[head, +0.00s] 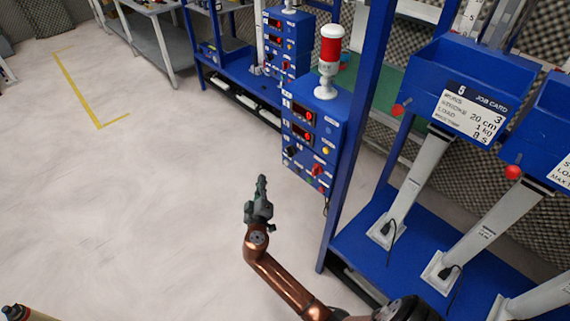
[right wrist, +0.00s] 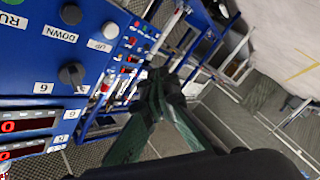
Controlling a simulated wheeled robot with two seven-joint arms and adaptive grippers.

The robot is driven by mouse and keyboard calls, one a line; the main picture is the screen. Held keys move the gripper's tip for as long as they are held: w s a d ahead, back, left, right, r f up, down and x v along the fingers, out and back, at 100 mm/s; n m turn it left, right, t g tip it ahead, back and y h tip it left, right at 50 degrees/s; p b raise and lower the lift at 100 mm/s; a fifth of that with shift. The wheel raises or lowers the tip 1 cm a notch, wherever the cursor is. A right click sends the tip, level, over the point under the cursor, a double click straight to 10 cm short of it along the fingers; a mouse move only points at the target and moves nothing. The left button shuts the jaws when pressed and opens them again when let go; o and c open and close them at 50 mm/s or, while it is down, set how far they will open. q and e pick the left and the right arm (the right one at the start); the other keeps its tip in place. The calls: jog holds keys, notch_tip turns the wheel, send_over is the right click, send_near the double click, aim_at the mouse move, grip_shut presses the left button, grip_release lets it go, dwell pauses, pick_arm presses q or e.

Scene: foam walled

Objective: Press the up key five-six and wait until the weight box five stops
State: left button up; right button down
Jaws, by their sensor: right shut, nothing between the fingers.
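The blue control box (head: 305,155) stands on the shelf frame at centre, with red displays and small knobs. The head view is too small to read the keys. My right gripper (head: 262,185) is shut and empty, in the air left of and below the box, apart from it. Its fingers also show in the right wrist view (right wrist: 160,95). A blue box with a job card marked 5 (head: 468,108) sits at upper right. My left gripper is not in view.
A red and white signal lamp (head: 330,58) tops the control box. A second control box (head: 288,40) stands behind it. A blue shelf post (head: 362,130) rises right of the box. Grey columns (head: 415,185) stand on the blue shelf. The floor at left is clear.

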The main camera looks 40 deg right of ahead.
aim_at(286, 162)
jog(key=shift+d, duration=0.1)
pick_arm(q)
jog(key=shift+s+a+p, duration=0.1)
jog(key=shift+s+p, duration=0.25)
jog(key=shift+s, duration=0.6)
pick_arm(e)
jog(key=d, duration=0.8)
jog(key=shift+w+d, duration=0.3)
jog(key=shift+w, duration=0.05)
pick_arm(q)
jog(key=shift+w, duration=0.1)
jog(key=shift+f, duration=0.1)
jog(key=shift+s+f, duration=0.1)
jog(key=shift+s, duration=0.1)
pick_arm(e)
jog(key=shift+d, duration=0.4)
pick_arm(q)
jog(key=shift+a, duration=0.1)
